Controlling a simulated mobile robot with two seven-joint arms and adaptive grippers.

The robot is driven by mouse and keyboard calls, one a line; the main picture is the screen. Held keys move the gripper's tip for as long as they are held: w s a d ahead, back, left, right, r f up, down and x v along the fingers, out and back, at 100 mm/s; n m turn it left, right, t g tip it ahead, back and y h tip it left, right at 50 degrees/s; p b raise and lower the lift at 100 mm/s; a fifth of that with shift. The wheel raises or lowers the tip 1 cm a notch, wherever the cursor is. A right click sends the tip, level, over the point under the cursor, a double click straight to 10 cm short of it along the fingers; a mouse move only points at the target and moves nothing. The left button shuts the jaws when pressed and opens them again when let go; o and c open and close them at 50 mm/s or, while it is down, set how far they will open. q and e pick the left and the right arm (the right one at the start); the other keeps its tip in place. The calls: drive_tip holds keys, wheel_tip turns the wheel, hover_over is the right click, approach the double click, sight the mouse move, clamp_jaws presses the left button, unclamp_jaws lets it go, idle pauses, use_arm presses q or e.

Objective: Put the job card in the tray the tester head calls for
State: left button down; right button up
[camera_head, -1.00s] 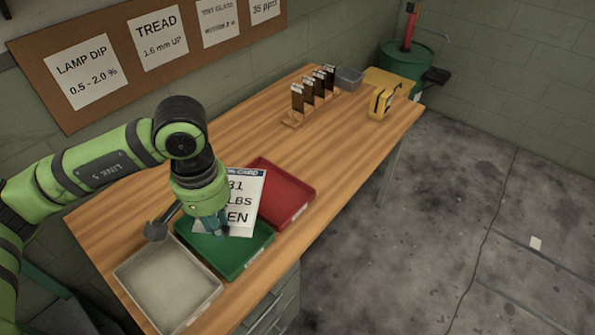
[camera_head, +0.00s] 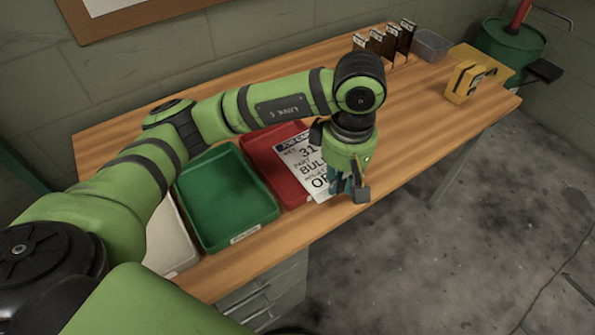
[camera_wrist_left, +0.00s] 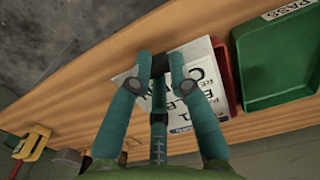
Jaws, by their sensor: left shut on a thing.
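The white job card (camera_head: 306,163) is held by my left gripper (camera_head: 352,192), which is shut on it beside the red tray. Its visible print includes "31", "BUL" and "OP"; the gripper covers the rest. The card also shows in the left wrist view (camera_wrist_left: 196,78), between the fingers (camera_wrist_left: 158,66). The red tray (camera_head: 262,150) is partly behind the card and arm. The green tray (camera_head: 226,195) is left of it and looks empty; its label reads "PASS" in the wrist view (camera_wrist_left: 285,10). The pale tray (camera_head: 166,240) at far left is mostly hidden by my arm. My right gripper is not seen.
A tester with several upright dark pieces (camera_head: 388,42), a grey bin (camera_head: 432,44) and a yellow device (camera_head: 465,80) stand toward the bench's far end. The wooden bench (camera_head: 415,130) is clear right of my gripper. A green drum (camera_head: 510,45) stands beyond it.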

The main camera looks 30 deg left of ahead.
sight(308, 154)
use_arm(q)
drive_tip(key=w+a+f, duration=0.2)
drive_tip(key=a, duration=0.1)
drive_tip(key=w+a+f+p, duration=0.1)
drive_tip(key=a+f, duration=0.1)
drive_tip(key=a, duration=0.1)
drive_tip(key=w+a+f+p, duration=0.1)
drive_tip(key=w+a+f, duration=0.1)
drive_tip(key=a, duration=0.1)
drive_tip(key=shift+w+f, duration=0.1)
drive_tip(key=shift+w, duration=0.2)
wheel_tip(308, 154, down, 4)
drive_tip(key=shift+r+p, duration=0.2)
drive_tip(key=shift+p, duration=0.3)
drive_tip(key=shift+a+f, duration=0.1)
drive_tip(key=shift+f, duration=0.25)
drive_tip(key=c, duration=1.6)
unclamp_jaws()
drive_tip(key=shift+f, duration=0.1)
drive_tip(key=o, duration=0.5)
drive_tip(key=shift+c, duration=0.2)
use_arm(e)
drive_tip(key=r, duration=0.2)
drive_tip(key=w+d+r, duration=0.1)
use_arm(q)
drive_tip(key=shift+r, duration=0.2)
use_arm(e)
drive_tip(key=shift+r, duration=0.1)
